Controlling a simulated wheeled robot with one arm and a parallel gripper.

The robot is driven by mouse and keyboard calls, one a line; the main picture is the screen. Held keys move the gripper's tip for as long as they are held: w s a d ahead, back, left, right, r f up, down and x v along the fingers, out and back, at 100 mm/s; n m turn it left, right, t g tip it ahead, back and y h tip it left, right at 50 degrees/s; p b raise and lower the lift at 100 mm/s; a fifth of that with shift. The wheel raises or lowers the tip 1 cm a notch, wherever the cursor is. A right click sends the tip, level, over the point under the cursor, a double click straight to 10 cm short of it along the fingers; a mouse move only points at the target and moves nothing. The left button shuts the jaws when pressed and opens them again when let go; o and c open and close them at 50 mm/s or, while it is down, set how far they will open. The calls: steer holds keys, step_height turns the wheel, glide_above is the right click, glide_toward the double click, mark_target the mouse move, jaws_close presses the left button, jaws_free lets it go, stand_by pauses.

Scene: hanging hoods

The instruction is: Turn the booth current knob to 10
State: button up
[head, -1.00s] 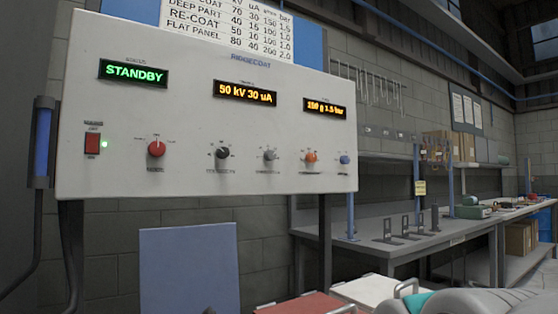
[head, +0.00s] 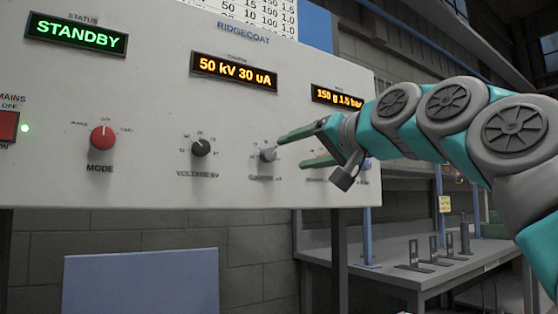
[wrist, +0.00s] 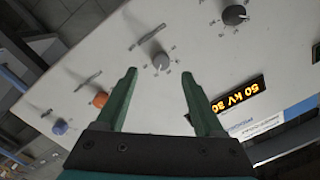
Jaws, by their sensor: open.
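The current knob (head: 268,154) is a small grey knob on the white RIDGECOAT panel (head: 150,180), right of the black voltage knob (head: 200,147). It also shows in the wrist view (wrist: 161,61), between and just beyond the fingertips. The amber display (head: 234,70) above reads 50 kV 30 uA. My gripper (head: 293,151) is open and empty, with its green fingers pointing at the panel just right of the current knob. In the wrist view my gripper (wrist: 159,73) has its fingers either side of the knob's line, apparently not gripping it. My gripper partly hides the orange knob in the head view.
The red mode knob (head: 103,137) and red mains switch (head: 8,127) are on the left. The status display (head: 76,35) reads STANDBY. In the wrist view, the orange knob (wrist: 100,99) and blue knob (wrist: 60,127) lie left of the current knob. A workbench (head: 420,265) stands right.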

mark_target(272, 154)
steer(key=x, duration=0.2)
steer(key=r+x, duration=0.1)
steer(key=x, duration=0.1)
steer(key=p+x, duration=0.1)
steer(key=x, duration=0.2)
steer(key=shift+w+d+r, duration=0.25)
steer(key=shift+w+a+f, duration=0.1)
steer(key=shift+w+a, duration=0.2)
steer(key=shift+w, duration=0.1)
jaws_close()
stand_by(0.3)
